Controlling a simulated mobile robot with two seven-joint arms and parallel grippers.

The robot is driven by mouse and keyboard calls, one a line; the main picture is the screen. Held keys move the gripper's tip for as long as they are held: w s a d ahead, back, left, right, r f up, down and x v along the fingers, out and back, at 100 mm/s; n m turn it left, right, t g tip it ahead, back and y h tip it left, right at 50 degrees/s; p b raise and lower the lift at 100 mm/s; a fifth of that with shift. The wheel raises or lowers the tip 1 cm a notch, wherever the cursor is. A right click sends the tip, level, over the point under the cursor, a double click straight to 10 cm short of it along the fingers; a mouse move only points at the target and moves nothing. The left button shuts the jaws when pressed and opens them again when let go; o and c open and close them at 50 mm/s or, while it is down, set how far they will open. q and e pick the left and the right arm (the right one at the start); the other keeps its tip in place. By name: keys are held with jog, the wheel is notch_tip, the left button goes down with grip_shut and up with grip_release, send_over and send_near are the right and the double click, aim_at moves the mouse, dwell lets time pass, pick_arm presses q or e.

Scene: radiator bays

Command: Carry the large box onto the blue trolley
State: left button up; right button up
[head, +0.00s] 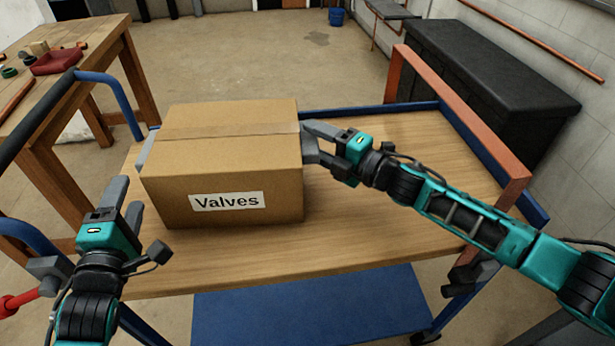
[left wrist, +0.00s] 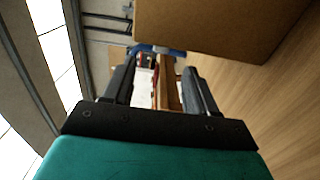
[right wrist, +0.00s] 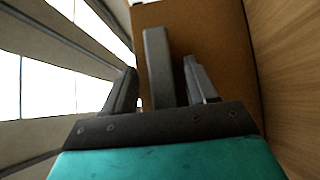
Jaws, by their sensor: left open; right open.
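The large cardboard box (head: 235,165), labelled "Valves", rests upright on the wooden top (head: 370,240) of the blue trolley, towards its left half. The trolley's blue lower shelf (head: 310,305) shows below. My left gripper (head: 125,205) is open and empty, beside the box's left front corner and apart from it; the box also shows at the top of the left wrist view (left wrist: 220,25). My right gripper (head: 318,145) is open at the box's right side, close to a grey handle there; I cannot tell whether it touches. The box side fills much of the right wrist view (right wrist: 215,50).
A wooden workbench (head: 100,45) with a red tray (head: 58,62) stands at the left. A black chest (head: 490,80) stands by the right wall. An orange rail (head: 450,100) borders the trolley's right end. The trolley top right of the box is clear. A blue bucket (head: 336,16) is far back.

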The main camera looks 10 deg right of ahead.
pick_arm(q)
jog(key=shift+s, duration=0.85)
pick_arm(e)
jog(key=v, duration=0.7)
jog(key=shift+s+d, duration=0.2)
jog(key=shift+r, duration=0.1)
